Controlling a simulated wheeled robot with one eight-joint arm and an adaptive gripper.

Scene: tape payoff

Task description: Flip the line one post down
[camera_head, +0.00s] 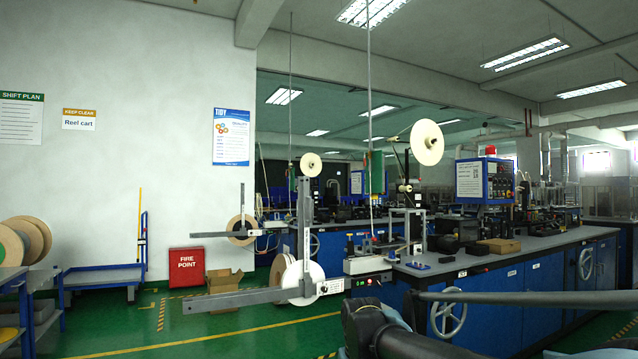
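The nearer tape payoff has a white reel (309,281) on a grey upright post (304,222), with a long grey arm (235,300) reaching left. The switch positions are too small to read. Dark parts of my arm show at the bottom; my gripper is not in view.
Blue benches (510,283) with handwheels (447,318) and machines fill the right. A red fire box (186,266), a cardboard box (224,280) and a blue cart (104,275) stand left. Green floor (190,335) with yellow lines is clear at front left.

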